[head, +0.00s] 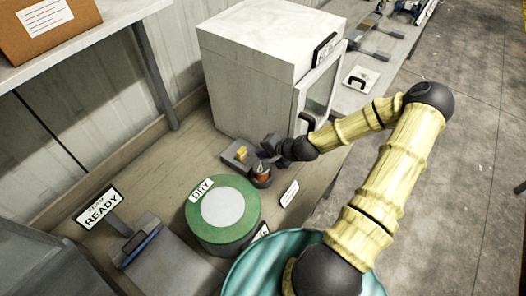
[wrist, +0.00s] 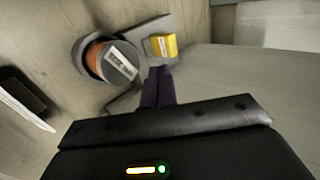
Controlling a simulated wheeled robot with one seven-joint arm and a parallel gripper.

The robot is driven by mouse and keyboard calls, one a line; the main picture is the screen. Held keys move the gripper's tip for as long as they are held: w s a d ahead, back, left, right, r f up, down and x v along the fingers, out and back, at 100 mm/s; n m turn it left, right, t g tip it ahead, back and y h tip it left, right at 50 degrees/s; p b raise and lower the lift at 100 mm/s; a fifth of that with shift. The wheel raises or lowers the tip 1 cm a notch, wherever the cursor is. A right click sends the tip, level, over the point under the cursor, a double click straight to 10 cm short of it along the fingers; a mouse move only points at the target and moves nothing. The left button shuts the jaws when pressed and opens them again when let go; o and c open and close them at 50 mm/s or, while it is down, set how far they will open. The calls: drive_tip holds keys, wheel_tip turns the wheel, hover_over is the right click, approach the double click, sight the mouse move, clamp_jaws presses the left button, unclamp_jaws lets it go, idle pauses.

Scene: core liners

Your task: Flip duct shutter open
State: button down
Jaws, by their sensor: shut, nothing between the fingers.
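My gripper (head: 268,149) is low over the bench, in front of the white cabinet. In the wrist view its dark fingers (wrist: 157,86) are together with nothing between them. Just beyond the fingertips is a small round grey fitting (wrist: 118,62) with a labelled face and an orange part at its side; it also shows in the head view as a small dark and orange cylinder (head: 262,176). Beside it a grey plate (head: 230,157) carries a yellow block (wrist: 163,45). I cannot tell for sure which part is the duct shutter, or whether the fingers touch anything.
The white cabinet (head: 255,65) with a glazed door stands right behind my gripper. A green drum labelled DRY (head: 237,235) is in front, with a READY sign (head: 100,208) to its left. A shelf holds a cardboard box (head: 45,28). Bare bench (head: 150,180) lies left.

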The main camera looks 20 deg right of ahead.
sight(244, 155)
drive_tip(key=p+x, duration=0.2)
drive_tip(key=x, duration=0.5)
drive_tip(key=shift+w+a+f, duration=0.15)
